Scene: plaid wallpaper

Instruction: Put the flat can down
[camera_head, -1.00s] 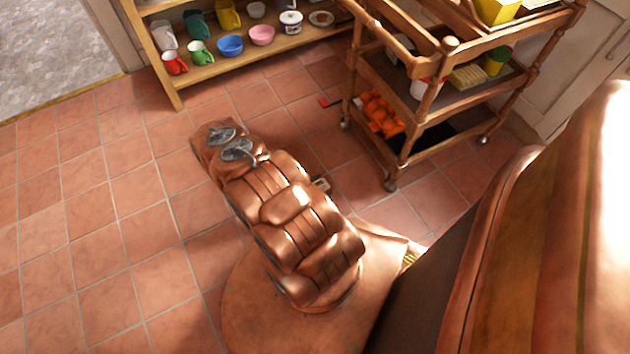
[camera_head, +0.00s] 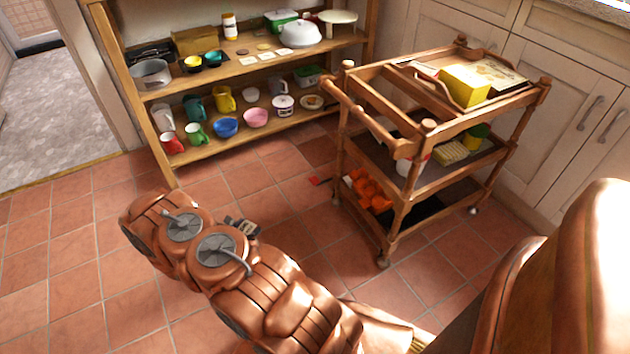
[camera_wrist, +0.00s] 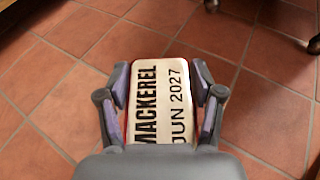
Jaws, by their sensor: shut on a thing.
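The flat can (camera_wrist: 165,110) is in the wrist view, pale with a red edge and the dark words "MACKEREL" and "JUN 2027" on its face. My gripper (camera_wrist: 161,82) is shut on it, with one finger against each long side. The tiled floor shows past the can, and the can appears to be held above it. In the head view my arm reaches out over the floor at lower left. The can cannot be made out there, and my arm hides much of the gripper.
A wooden shelf unit (camera_head: 262,52) at the back holds mugs, bowls and dishes. A wooden trolley (camera_head: 390,262) at right carries a yellow box (camera_head: 464,86) on top and orange things (camera_head: 370,190) below. Floor at left is clear.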

